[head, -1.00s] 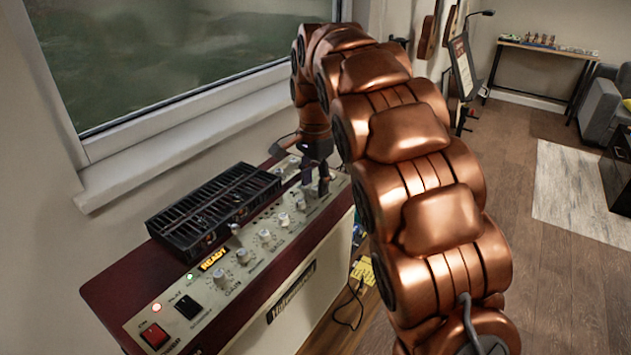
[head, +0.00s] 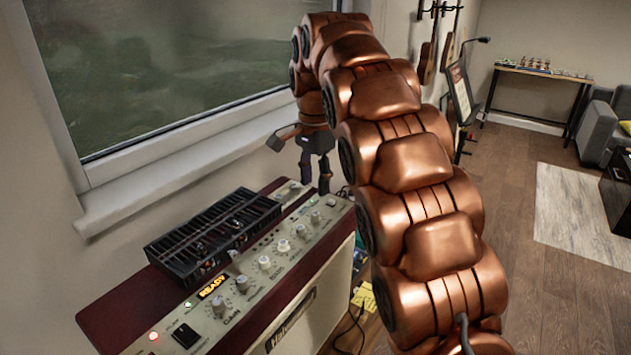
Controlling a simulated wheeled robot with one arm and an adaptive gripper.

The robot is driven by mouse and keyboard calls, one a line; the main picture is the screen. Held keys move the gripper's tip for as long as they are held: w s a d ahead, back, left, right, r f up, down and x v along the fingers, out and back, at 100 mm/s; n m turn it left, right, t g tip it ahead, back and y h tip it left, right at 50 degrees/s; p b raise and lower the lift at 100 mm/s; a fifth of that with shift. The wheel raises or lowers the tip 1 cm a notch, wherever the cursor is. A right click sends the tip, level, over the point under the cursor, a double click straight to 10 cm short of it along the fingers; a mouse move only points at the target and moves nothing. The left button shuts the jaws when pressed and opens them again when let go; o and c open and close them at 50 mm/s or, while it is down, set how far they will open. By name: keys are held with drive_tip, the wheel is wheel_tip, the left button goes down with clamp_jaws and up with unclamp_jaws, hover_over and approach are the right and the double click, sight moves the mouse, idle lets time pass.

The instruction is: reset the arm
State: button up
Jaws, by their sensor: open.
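My copper arm rises from the lower right and bends over at the top, with its end hanging down on the left. My gripper (head: 315,187) is dark and points down above the far right end of the amplifier (head: 328,237). Its two fingers are apart with nothing seen between them. The fingertips look to be a little above the control panel, clear of the knobs.
A black slotted tray (head: 213,235) sits on top of the amplifier. The window (head: 170,70) and its sill (head: 170,185) are close behind. A yellow note (head: 364,297) and cables lie beside the amplifier. Open floor (head: 535,290) is at the right.

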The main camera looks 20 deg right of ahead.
drive_tip(key=s+f+n+p, duration=0.1)
drive_tip(key=s+f+n, duration=0.2)
drive_tip(key=s, duration=1)
drive_tip(key=s+f+n+g+p, duration=0.1)
drive_tip(key=s+f+n, duration=0.3)
drive_tip(key=s, duration=0.9)
drive_tip(key=s+f+n+p, duration=0.2)
drive_tip(key=s+n, duration=0.4)
drive_tip(key=s, duration=0.7)
drive_tip(key=shift+f+g, duration=0.4)
drive_tip(key=shift+f, duration=0.3)
drive_tip(key=shift+d, duration=0.1)
